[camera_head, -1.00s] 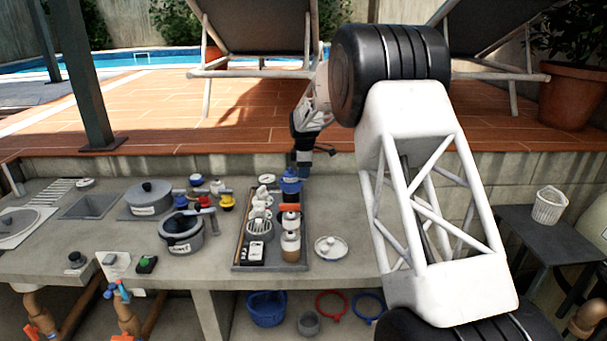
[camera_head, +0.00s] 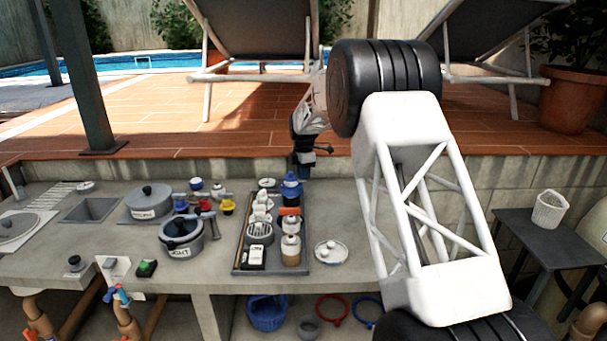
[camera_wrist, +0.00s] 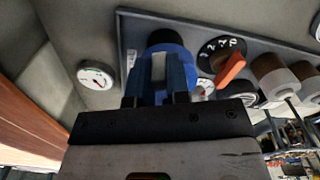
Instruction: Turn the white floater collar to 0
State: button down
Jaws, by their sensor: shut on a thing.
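My gripper (camera_head: 302,172) is at the far end of the grey tray, by a blue-capped thing (camera_head: 291,190). In the wrist view my gripper (camera_wrist: 157,88) is shut on a blue, dark-topped thing (camera_wrist: 165,47), with a pale grey piece between the fingers. The fingers hide much of it. Beside it is a black dial (camera_wrist: 214,52) with white numbers, 0 among them, and an orange pointer (camera_wrist: 231,69). White and brown cylinders (camera_wrist: 270,72) stand beyond the dial; they also show in the head view (camera_head: 291,250). I cannot tell which part is the white floater collar.
The tray (camera_head: 273,268) also holds several white pieces. A round white gauge (camera_wrist: 97,75) lies outside it. A white lidded dish (camera_head: 331,252) is to the right, and a grey pot (camera_head: 182,245) to the left. A raised tiled deck (camera_head: 240,125) is behind.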

jog(key=c, duration=1.1)
grip_release()
jog(key=shift+r, duration=3.9)
